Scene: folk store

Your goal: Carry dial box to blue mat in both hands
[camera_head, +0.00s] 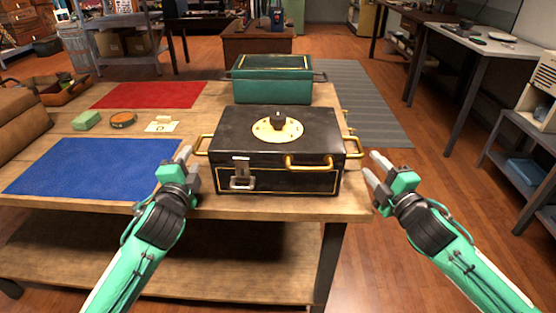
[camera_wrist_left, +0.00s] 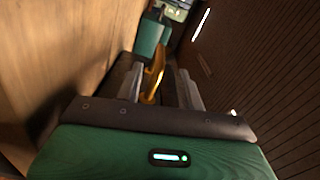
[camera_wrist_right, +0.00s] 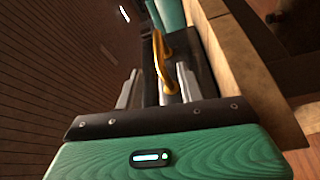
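The dial box (camera_head: 270,152) is black with gold trim, a cream dial and black knob on its lid, and a latch in front. It sits on the wooden table's right part. The blue mat (camera_head: 95,167) lies flat on the table to its left, bare. My left gripper (camera_head: 187,163) is open by the box's left brass handle, which shows between the fingers in the left wrist view (camera_wrist_left: 155,80). My right gripper (camera_head: 371,168) is open by the right brass handle, which shows between the fingers in the right wrist view (camera_wrist_right: 163,65). Neither gripper visibly grips a handle.
A green box (camera_head: 272,85) stands behind the dial box. A red mat (camera_head: 150,94), a green block (camera_head: 86,121), a round tin (camera_head: 123,119) and a card (camera_head: 161,126) lie further back. A brown case (camera_head: 18,120) sits at the far left.

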